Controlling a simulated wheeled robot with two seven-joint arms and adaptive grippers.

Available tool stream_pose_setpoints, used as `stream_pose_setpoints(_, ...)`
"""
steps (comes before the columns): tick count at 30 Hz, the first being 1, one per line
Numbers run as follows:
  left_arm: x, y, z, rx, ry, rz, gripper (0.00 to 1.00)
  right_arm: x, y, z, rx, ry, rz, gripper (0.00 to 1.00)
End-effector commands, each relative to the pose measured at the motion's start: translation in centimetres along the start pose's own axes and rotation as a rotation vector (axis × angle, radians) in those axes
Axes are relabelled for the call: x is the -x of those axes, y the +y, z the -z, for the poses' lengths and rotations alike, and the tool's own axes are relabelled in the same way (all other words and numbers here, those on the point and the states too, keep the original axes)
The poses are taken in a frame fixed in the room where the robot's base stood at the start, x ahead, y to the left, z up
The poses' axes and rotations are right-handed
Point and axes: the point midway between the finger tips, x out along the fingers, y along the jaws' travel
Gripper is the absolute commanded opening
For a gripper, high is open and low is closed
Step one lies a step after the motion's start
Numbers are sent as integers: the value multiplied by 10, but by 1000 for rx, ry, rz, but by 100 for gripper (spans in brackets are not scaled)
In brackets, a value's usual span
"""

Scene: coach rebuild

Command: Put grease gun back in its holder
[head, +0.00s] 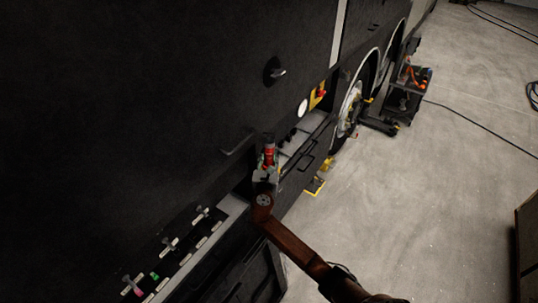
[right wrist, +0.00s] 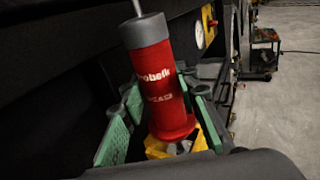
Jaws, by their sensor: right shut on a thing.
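The grease gun (head: 269,155) is a red cylinder with a dark cap, held against the side of the black coach. In the right wrist view the grease gun (right wrist: 160,88) shows white lettering, a grey cap and a thin rod at its top. It leans slightly to the left there. My right gripper (head: 266,174) is shut on it, with green finger pads on both sides in the right wrist view (right wrist: 162,125). A yellow part (right wrist: 160,148) shows at its lower end; I cannot tell whether it belongs to the gun. I cannot make out the holder. My left gripper is out of view.
An open side bay (head: 300,146) of the coach lies just right of the gun. A white round gauge (head: 302,108) and a yellow-red panel (head: 317,96) sit above it. A tool cart (head: 407,92) stands farther back. The concrete floor (head: 430,190) is mostly clear.

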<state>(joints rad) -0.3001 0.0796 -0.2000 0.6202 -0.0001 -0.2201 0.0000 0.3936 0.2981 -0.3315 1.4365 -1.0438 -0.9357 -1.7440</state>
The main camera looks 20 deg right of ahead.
Motion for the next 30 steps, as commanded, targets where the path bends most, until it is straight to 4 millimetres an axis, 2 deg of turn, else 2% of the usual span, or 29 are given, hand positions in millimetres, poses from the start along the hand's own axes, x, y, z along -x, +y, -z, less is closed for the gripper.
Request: stream_pose_setpoints(30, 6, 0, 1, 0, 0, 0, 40, 0, 0, -2, 0, -3, 0, 0)
